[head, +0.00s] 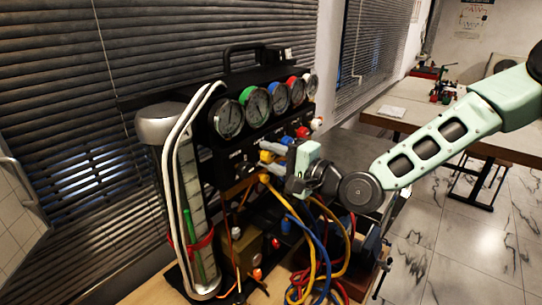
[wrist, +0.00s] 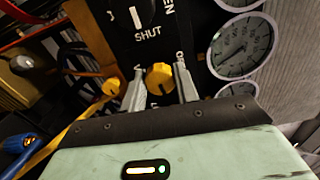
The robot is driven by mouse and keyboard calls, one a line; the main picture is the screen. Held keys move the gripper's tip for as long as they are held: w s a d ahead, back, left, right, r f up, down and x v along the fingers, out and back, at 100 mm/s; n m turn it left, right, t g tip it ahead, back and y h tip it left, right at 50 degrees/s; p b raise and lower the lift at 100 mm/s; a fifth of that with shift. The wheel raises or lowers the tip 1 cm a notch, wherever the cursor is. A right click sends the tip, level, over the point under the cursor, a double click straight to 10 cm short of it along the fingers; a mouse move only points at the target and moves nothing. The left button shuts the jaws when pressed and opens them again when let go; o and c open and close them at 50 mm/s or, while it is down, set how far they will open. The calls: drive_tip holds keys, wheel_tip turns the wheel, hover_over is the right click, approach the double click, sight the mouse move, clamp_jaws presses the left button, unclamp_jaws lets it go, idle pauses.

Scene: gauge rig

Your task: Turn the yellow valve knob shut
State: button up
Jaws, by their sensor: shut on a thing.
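The yellow valve knob (wrist: 159,78) sits on the black panel of the gauge rig, between the two grey fingers of my gripper (wrist: 160,88) in the wrist view. The fingers are shut on the knob from both sides. In the head view my gripper (head: 285,160) reaches the rig's front from the right, and the yellow knob (head: 266,156) shows just beyond the fingertips, partly hidden. A black knob (wrist: 132,12) with "SHUT" lettering under it is above in the wrist view. The lettering around the yellow knob is mostly covered by the fingers.
A row of dial gauges (head: 257,104) tops the rig. Yellow, blue and red hoses (head: 322,245) hang below my gripper. A clear cylinder with white tubes (head: 190,200) stands at the left. A second yellow fitting (wrist: 112,86) is left of the fingers. Tables (head: 400,108) stand behind.

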drive_tip(key=shift+m, duration=0.7)
drive_tip(key=o, duration=1)
drive_tip(key=shift+c, duration=0.2)
drive_tip(key=b+v, duration=1.7)
drive_tip(key=shift+d, duration=0.2)
drive_tip(key=shift+s+f, duration=0.1)
